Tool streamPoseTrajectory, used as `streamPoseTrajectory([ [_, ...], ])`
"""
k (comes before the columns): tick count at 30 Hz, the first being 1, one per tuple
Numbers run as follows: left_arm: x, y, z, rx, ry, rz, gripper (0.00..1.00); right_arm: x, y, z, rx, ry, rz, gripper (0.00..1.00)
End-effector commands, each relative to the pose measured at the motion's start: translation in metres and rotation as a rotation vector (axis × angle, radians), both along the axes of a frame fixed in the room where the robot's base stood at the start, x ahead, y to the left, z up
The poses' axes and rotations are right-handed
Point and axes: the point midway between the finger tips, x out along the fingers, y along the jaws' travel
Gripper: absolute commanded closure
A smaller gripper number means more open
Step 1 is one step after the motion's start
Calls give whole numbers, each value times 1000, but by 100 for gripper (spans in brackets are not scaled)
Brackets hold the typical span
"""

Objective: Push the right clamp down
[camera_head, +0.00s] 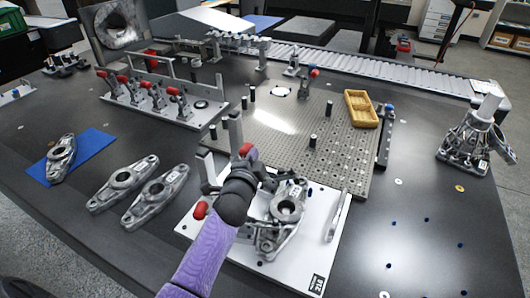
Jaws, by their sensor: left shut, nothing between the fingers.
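A white fixture plate (318,262) lies at the front middle of the table and bears a grey metal casting (284,225). A clamp with a red handle tip (247,150) stands upright behind my wrist. Another red clamp tip (200,210) shows low at the plate's left side. Which of them is the right clamp I cannot tell for sure. My left gripper (268,180) reaches in over the plate, between the upright clamp and the casting. It is shut and empty; my dark wrist hides part of the clamps. Whether it touches a clamp I cannot tell. My right gripper is not in view.
Loose castings (155,196) lie to the left, one on a blue mat (92,145). A perforated plate (345,150) with black pegs and a yellow tray (361,109) lies behind. A row of red-handled clamps (150,95) stands back left. The table's right front is mostly clear.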

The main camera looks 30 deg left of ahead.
Motion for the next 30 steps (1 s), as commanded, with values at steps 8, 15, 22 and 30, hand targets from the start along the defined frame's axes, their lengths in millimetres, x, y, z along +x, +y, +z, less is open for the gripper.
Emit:
streamPoseTrajectory([
  [8, -1, 14, -6, -256, -15, 0, 100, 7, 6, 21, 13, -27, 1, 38],
  [15, -2, 24, -19, -455, -26, 1, 100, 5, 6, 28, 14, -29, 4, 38],
  [22, -2, 31, -30, -584, -34, 2, 100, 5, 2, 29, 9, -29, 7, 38],
  [30, -2, 34, -36, -581, -34, 1, 100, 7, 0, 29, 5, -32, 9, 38],
])
